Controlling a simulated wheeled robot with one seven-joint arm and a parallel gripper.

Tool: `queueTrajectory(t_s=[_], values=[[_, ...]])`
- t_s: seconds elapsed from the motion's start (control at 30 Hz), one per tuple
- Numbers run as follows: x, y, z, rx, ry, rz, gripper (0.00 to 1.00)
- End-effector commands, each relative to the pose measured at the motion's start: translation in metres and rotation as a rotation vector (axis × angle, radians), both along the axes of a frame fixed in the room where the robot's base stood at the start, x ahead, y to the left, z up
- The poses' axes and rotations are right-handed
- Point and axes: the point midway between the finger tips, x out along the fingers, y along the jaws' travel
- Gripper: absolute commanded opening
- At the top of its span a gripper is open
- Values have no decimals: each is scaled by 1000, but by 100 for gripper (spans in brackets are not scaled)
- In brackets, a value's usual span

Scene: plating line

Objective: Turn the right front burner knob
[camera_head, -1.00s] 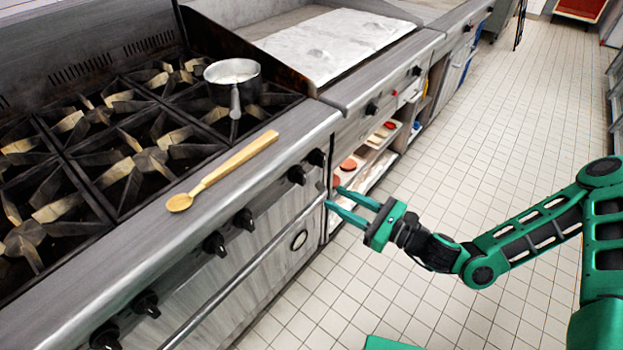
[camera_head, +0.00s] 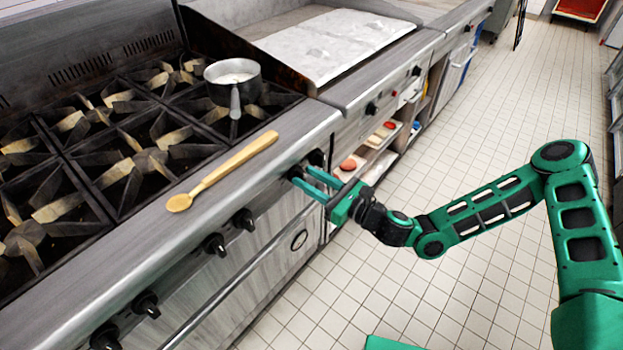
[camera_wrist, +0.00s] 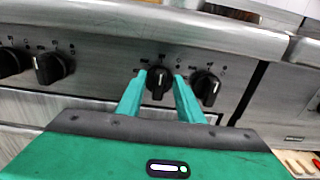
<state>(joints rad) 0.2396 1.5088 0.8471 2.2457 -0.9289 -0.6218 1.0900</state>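The stove front carries a row of black knobs. The second knob from the right end (camera_wrist: 159,83) stands between my fingertips in the wrist view, its white mark pointing roughly up and down. It also shows partly hidden by my fingers in the head view (camera_head: 294,171). The rightmost knob (camera_wrist: 205,87) is just outside my right finger; in the head view it sits beyond my gripper (camera_head: 317,157). My gripper (camera_wrist: 161,79) is open, one finger on each side of the knob. I cannot tell whether the fingers touch it.
A wooden spoon (camera_head: 222,172) lies on the stove's front ledge. A pot (camera_head: 236,88) stands on the far right burner, its handle toward the front. An oven handle bar (camera_head: 240,278) runs below the knobs. The tiled floor (camera_head: 480,120) is clear.

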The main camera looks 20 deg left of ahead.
Motion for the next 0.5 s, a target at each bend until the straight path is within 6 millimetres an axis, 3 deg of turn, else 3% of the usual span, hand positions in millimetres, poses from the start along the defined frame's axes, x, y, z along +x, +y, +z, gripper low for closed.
queueTrajectory(t_s=[0.27,0.3,0.43,0.5], values=[[1,2,0,0,0,-1,34],[1,2,0,0,0,-1,31],[1,2,0,0,0,-1,0],[1,2,0,0,0,-1,0]])
